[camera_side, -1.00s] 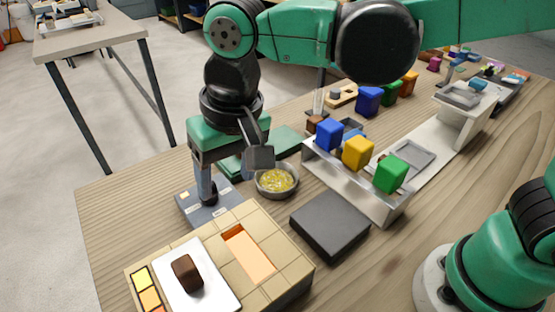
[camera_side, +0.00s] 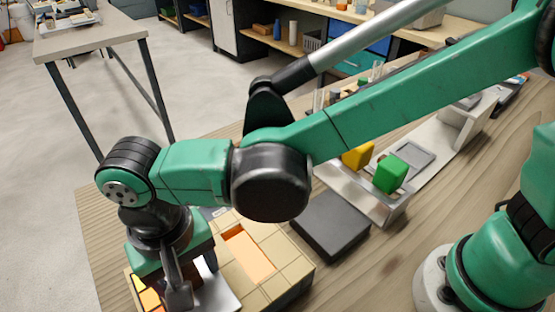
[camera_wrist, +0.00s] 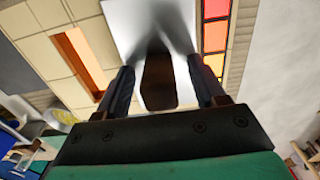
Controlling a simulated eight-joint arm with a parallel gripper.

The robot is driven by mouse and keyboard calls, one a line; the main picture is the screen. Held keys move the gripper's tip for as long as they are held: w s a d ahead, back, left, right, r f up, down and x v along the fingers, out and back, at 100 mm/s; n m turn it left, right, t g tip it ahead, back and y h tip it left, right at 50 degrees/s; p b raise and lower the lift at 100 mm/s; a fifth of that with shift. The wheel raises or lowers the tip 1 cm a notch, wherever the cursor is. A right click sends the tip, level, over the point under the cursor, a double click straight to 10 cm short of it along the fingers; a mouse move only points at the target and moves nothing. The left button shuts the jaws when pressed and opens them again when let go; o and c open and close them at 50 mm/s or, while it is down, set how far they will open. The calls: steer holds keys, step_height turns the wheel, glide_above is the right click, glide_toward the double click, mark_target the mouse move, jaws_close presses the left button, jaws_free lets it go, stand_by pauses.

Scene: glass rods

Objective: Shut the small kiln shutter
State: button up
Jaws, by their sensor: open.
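The small kiln (camera_side: 275,262) is a low tan-brick box with an orange recessed opening (camera_side: 247,252), which is uncovered. A pale metal shutter plate (camera_side: 220,296) lies on top beside the opening, mostly hidden by my arm in the side view. In the wrist view, the plate (camera_wrist: 122,14) carries an upright dark brown handle block (camera_wrist: 158,82), and the orange opening (camera_wrist: 80,52) is to its left. My gripper (camera_wrist: 163,88) is open, with one finger on each side of the handle. Gaps show between fingers and handle.
A strip of red, orange and yellow squares (camera_wrist: 215,35) runs along the plate's far side from the opening. A dark grey slab (camera_side: 330,225) lies right of the kiln. A rack (camera_side: 350,188) with yellow (camera_side: 358,155) and green (camera_side: 391,173) blocks stands behind.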

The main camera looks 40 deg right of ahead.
jaws_close()
stand_by(1.4)
